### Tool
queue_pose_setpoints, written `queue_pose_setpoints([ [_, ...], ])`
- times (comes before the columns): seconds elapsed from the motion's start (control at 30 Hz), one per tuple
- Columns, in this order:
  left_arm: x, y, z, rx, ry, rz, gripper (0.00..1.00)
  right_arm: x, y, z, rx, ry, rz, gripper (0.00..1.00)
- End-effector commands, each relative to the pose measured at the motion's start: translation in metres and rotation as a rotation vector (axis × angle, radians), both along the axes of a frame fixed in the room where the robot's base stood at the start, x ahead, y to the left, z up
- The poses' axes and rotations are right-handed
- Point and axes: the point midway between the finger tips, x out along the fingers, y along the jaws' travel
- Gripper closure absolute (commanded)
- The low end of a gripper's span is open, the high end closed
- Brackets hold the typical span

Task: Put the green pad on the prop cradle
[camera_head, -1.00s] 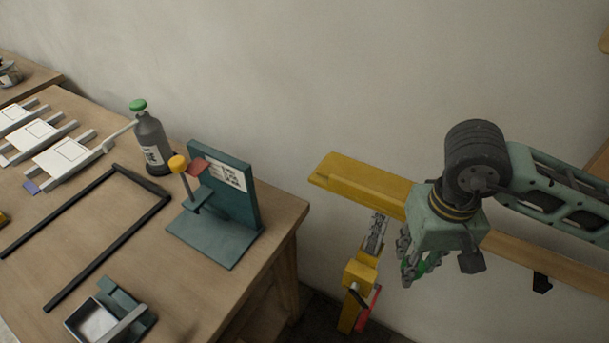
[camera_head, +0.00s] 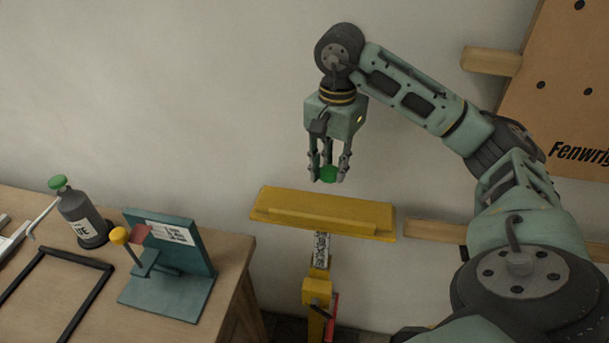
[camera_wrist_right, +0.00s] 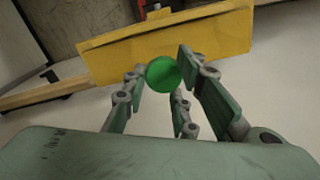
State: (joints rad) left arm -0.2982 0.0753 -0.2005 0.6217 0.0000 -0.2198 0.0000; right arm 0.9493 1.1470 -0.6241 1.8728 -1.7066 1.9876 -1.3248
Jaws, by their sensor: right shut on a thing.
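The green pad (camera_head: 328,173) is a small round green piece between the fingertips of my right gripper (camera_head: 328,176). My right gripper is shut on it and points down, and the pad also shows in the right wrist view (camera_wrist_right: 164,74). The yellow prop cradle (camera_head: 322,213) is a long trough-like bar on top of a yellow post. In the head view the pad appears above the cradle's back edge, apart from it. The cradle also shows in the right wrist view (camera_wrist_right: 170,45), beyond the fingertips. My left gripper is in neither view.
A wooden table (camera_head: 232,262) stands at the left. It bears a teal stand (camera_head: 170,295) with a yellow knob, a dark bottle (camera_head: 82,218) with a green top, and a black frame (camera_head: 75,310). A wooden rail (camera_head: 435,232) runs along the wall behind the cradle.

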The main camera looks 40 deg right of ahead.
Motion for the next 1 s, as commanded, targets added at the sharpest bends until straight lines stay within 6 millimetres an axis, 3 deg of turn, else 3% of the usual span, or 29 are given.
queue_pose_setpoints([
  [0.1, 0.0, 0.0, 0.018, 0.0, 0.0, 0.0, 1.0, 0.022, 0.021, -0.012, 0.006, 0.005, 0.007, 0.84],
  [0.4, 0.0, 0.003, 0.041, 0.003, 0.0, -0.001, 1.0, 0.067, 0.055, -0.048, 0.004, 0.001, 0.005, 0.84],
  [0.57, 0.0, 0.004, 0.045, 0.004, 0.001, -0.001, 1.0, 0.073, 0.059, -0.057, 0.0, 0.002, 0.005, 0.84],
  [0.83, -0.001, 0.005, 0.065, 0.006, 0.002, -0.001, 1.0, 0.072, 0.059, -0.091, 0.001, 0.003, 0.006, 0.84],
  [1.0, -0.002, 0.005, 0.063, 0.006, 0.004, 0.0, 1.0, 0.073, 0.059, -0.096, 0.001, -0.002, 0.006, 0.84],
])
